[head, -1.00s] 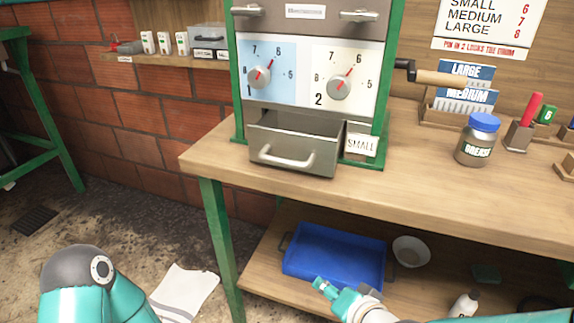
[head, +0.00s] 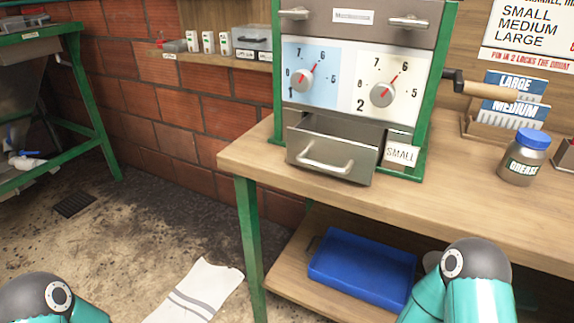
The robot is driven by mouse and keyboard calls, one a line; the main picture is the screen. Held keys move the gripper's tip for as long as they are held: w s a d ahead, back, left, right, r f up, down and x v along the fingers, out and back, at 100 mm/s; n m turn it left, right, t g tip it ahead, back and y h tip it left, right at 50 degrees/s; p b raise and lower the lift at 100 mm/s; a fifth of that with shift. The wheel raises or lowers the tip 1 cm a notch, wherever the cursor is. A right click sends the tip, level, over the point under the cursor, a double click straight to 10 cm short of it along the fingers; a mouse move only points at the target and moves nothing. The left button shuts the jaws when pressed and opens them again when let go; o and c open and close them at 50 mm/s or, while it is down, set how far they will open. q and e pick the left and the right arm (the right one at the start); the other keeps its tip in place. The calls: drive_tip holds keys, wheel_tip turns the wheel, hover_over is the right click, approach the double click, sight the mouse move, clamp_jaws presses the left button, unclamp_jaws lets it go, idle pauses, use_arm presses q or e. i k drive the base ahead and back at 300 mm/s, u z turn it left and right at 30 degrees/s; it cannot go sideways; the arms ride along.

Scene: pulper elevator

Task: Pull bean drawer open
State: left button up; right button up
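The bean drawer (head: 330,156) is a grey metal drawer with a bar handle (head: 324,158), low in the front of the green-framed machine (head: 350,90). It stands pulled out, with its open top and dark inside showing. A card reading SMALL (head: 400,153) is beside it on the right. My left arm shows only as a rounded joint at the bottom left. My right arm shows at the bottom right, in front of the lower shelf. Neither gripper is in view, and nothing of mine visibly touches the drawer or its handle.
A blue tray (head: 362,268) lies on the lower shelf. A grease jar (head: 524,158) and size plates (head: 512,98) stand on the bench (head: 450,190) at right. A crank with a wooden handle (head: 492,90) juts from the machine. A striped cloth (head: 200,290) lies on the floor.

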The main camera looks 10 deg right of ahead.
sight(349, 149)
drive_tip(key=u, duration=0.05)
drive_tip(key=k, duration=1.1)
drive_tip(key=z, duration=0.7)
drive_tip(key=i, duration=1)
drive_tip(key=u, duration=0.05)
